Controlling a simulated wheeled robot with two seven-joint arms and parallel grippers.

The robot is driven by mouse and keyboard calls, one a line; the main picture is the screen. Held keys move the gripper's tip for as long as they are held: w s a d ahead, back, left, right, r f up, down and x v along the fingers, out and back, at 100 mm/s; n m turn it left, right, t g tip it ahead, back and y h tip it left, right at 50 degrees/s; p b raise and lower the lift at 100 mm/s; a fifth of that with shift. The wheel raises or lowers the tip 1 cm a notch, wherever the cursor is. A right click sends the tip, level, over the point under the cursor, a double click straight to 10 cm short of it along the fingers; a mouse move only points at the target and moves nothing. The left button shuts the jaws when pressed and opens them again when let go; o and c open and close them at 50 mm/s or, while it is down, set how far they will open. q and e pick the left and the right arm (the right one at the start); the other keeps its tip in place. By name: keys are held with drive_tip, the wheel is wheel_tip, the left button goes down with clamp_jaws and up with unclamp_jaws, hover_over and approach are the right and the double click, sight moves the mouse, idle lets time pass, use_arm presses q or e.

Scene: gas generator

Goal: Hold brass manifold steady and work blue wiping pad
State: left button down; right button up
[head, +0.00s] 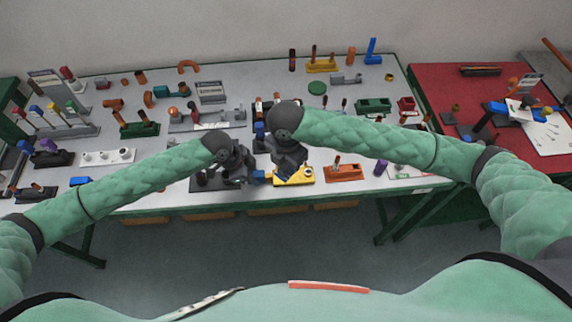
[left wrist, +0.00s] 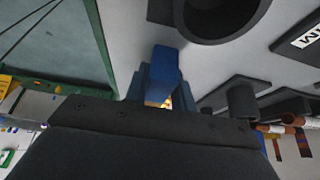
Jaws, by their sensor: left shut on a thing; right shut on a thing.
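The brass manifold (head: 296,178) looks like a yellow block with a round pale port at its right end, near the table's front edge. My right gripper (head: 289,170) comes down over its left part and is shut on it; the contact is mostly hidden by the gripper. My left gripper (head: 248,176) is just left of it, shut on the blue wiping pad (head: 259,174). In the left wrist view the blue pad (left wrist: 164,68) shows between the fingers, with a small brass-coloured patch beyond it. I cannot tell whether pad and manifold touch.
An orange fixture (head: 343,173) stands close to the right of the manifold. A dark tray (head: 205,184) lies under my left gripper. Several fixtures and tools crowd the table behind. A red table (head: 450,88) adjoins on the right.

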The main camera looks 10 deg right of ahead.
use_arm(q)
drive_tip(key=c, duration=1.1)
unclamp_jaws()
drive_tip(key=v, duration=1.2)
drive_tip(key=shift+f, duration=0.1)
